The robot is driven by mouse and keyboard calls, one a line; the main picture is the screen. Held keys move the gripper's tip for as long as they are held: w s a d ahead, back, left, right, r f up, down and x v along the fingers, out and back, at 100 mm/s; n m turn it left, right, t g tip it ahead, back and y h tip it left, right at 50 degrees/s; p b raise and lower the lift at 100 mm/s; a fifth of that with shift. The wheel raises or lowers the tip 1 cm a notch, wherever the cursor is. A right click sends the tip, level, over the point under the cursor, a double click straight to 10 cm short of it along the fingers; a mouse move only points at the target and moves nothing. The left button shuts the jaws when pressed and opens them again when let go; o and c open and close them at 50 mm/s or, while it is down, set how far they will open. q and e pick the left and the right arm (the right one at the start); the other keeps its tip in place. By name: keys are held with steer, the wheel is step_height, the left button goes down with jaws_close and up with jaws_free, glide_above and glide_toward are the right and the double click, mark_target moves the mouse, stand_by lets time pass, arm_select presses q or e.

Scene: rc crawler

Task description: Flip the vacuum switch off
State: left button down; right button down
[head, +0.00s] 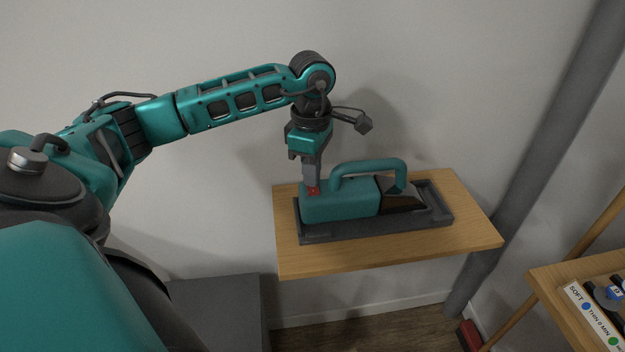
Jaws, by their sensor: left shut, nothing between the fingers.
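A teal handheld vacuum (343,199) with a looped handle and a dark nose lies in a dark grey tray (330,233) on a small wooden shelf. My right gripper is not in view.
The wooden shelf (390,253) has bare wood in front of the tray. A grey pipe (540,145) runs slanting behind its right side. A white wall stands behind.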

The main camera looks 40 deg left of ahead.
arm_select(q)
steer(key=shift+f, duration=0.2)
steer(key=shift+r, duration=0.15)
steer(key=shift+r+p, duration=2.6)
steer(key=shift+r, duration=0.85)
